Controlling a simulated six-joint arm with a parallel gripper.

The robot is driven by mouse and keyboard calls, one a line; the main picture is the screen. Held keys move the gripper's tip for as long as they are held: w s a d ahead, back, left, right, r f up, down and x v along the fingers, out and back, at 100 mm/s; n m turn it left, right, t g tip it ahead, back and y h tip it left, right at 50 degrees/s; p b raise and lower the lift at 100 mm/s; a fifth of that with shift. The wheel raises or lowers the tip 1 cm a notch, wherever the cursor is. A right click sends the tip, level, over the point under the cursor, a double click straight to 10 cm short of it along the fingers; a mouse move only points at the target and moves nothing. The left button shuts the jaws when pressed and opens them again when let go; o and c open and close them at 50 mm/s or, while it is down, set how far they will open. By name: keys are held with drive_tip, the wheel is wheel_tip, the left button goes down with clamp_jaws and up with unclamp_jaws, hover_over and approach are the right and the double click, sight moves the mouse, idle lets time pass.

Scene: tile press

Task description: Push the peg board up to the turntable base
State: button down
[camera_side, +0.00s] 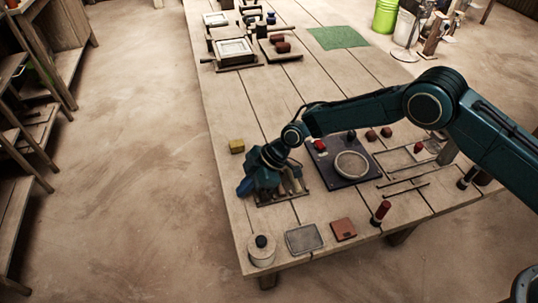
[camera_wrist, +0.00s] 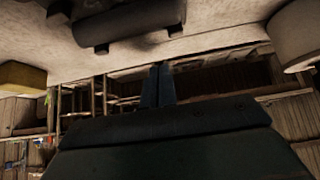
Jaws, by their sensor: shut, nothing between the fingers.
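The peg board (camera_side: 292,194) is a dark flat board with several upright light and dark pieces, partly hidden behind my gripper (camera_side: 262,181) in the side view. The turntable base (camera_side: 322,168) is a dark square plate with a pale round ring on it, just to the right of the board. Any gap between them is narrow and hard to judge. My gripper is low at the board's left side; I cannot tell whether it touches it. Its fingers, closed together and empty, show in the wrist view (camera_wrist: 157,85). Neither board nor base is recognisable there.
A yellow block (camera_side: 237,146) lies behind my gripper and a white jar (camera_side: 261,254) stands at the near left corner. A grey tray (camera_side: 304,238) and a reddish block (camera_side: 343,229) lie along the near edge. The table's left edge is close to my gripper.

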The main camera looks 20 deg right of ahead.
drive_tip(key=shift+x, duration=1.45)
drive_tip(key=shift+d+r, duration=0.1)
drive_tip(key=shift+d, duration=1.95)
drive_tip(key=shift+d, duration=0.1)
drive_tip(key=shift+d, duration=2.75)
drive_tip(key=shift+a, duration=2.15)
drive_tip(key=v, duration=1)
drive_tip(key=shift+d, duration=0.1)
